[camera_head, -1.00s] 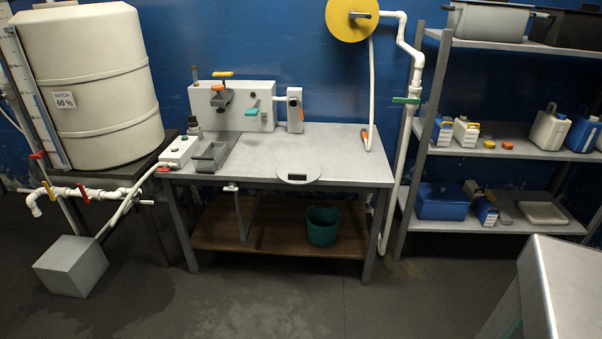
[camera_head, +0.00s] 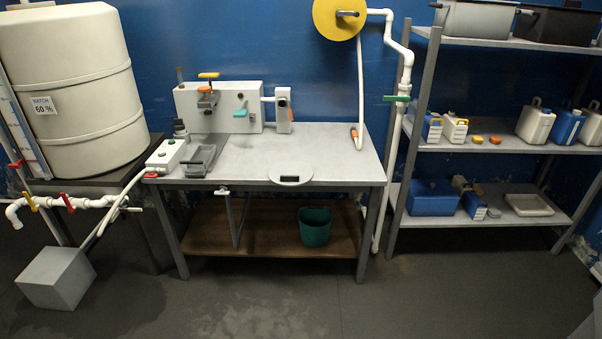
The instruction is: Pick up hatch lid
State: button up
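The hatch lid (camera_head: 290,170) appears to be the flat, round, pale grey disc with a small black handle near its front edge. It lies at the front edge of the metal workbench (camera_head: 338,150), right of the middle, and seems to overhang the edge slightly. Nothing covers it. My gripper is not in this view, so its state and its distance from the lid do not show.
A grey tray (camera_head: 203,160) and a control box (camera_head: 166,155) stand on the bench's left. A hose (camera_head: 361,100) hangs at its right. A green bucket (camera_head: 314,227) sits on the lower shelf. A grey block (camera_head: 55,278) lies on the floor. Floor before the bench is clear.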

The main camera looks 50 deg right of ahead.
aim_at(288, 173)
jog(key=u, duration=0.05)
jog(key=i, duration=0.95)
